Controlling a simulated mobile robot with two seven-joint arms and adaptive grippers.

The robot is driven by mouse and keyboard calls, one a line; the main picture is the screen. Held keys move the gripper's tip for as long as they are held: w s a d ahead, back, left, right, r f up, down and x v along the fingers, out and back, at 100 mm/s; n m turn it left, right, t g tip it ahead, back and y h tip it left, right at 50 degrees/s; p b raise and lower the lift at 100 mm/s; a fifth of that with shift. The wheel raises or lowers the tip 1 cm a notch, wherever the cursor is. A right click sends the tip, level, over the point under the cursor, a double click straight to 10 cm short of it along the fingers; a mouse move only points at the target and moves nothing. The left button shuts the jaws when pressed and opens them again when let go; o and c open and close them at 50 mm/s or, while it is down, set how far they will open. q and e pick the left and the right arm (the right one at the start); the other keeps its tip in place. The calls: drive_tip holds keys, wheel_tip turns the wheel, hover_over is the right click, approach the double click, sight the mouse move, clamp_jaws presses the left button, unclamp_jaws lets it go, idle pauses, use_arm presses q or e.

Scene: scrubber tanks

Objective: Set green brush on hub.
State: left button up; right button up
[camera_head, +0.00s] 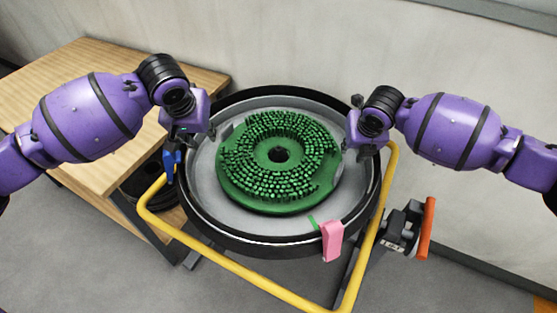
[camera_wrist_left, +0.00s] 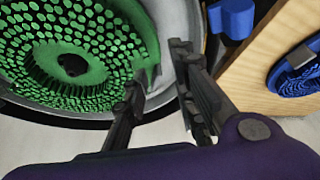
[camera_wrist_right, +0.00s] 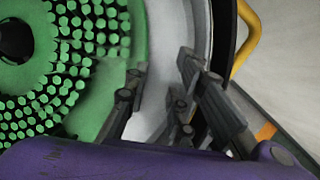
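The green brush (camera_head: 240,188) is a round disc with bristles facing up and a dark centre hole (camera_head: 279,155). It lies inside a round grey basin with a black rim (camera_head: 250,246). No separate hub can be made out; the brush covers the basin's middle. My left gripper (camera_head: 193,136) is at the basin's left side, its fingers apart beside the brush edge in the left wrist view (camera_wrist_left: 158,64). My right gripper (camera_head: 360,147) is at the right side, also with fingers apart near the brush edge in the right wrist view (camera_wrist_right: 161,66). Whether either touches the brush is unclear.
A yellow tube frame (camera_head: 240,279) surrounds the basin's front. A pink tab (camera_head: 332,240) hangs on the front rim. A wooden table (camera_head: 95,150) stands at left; a blue round brush (camera_wrist_left: 298,74) shows in the left wrist view. An orange-handled part (camera_head: 427,228) is at right.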

use_arm(q)
drive_tip(key=v, duration=0.3)
use_arm(e)
drive_tip(key=v, duration=1.2)
drive_tip(key=shift+f, duration=0.1)
